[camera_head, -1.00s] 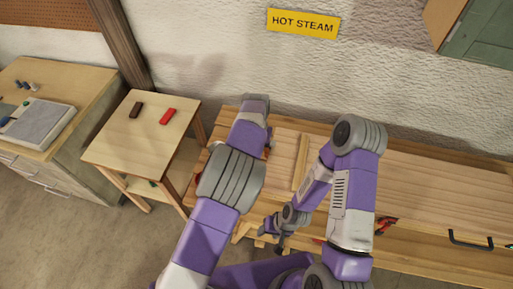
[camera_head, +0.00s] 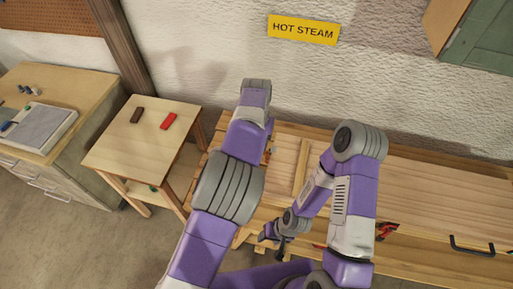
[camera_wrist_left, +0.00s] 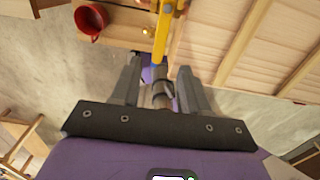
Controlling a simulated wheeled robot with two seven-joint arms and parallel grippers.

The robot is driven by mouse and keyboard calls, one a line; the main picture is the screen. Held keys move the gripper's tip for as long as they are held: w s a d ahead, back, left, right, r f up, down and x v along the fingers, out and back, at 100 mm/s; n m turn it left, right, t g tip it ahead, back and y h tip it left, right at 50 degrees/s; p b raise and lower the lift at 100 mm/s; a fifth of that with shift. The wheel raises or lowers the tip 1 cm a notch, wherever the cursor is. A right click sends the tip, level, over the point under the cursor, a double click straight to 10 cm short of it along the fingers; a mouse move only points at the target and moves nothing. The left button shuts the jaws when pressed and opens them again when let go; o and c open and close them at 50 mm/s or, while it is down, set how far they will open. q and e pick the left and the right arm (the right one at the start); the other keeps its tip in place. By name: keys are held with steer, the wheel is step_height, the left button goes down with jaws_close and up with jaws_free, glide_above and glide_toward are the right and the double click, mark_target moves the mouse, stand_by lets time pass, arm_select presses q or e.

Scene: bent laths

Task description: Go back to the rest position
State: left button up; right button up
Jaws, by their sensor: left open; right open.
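My right gripper (camera_head: 280,243) hangs low beside the front edge of the workbench (camera_head: 430,205). It is small and dark in the head view, and I see nothing held in it. My left arm reaches up over the left end of the bench, and its gripper is hidden in the head view. In the left wrist view my left gripper (camera_wrist_left: 160,72) has its two fingers apart. No held thing shows between them, only parts in the background.
A wooden strip (camera_head: 301,165) lies on the bench. The left wrist view shows a red cup-like thing (camera_wrist_left: 91,20) and a yellow bar (camera_wrist_left: 162,35).

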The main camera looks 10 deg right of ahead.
arm_select(q)
steer(key=shift+r, duration=0.3)
steer(key=s+a+f+m+g, duration=0.1)
steer(key=a+f+m, duration=0.7)
steer(key=a+f, duration=0.8)
steer(key=s+a+f+m+h, duration=0.1)
steer(key=s+a+f+m, duration=0.3)
steer(key=s+f+m, duration=0.6)
steer(key=s+d+f+m+t+h, duration=0.1)
steer(key=s+f+m+h, duration=0.15)
steer(key=s+m, duration=0.85)
step_height(320, 180, down, 13)
steer(key=b, duration=1.4)
steer(key=shift+s+d+f+t+h, duration=0.2)
steer(key=shift+s+t+h, duration=0.15)
steer(key=shift+s, duration=0.1)
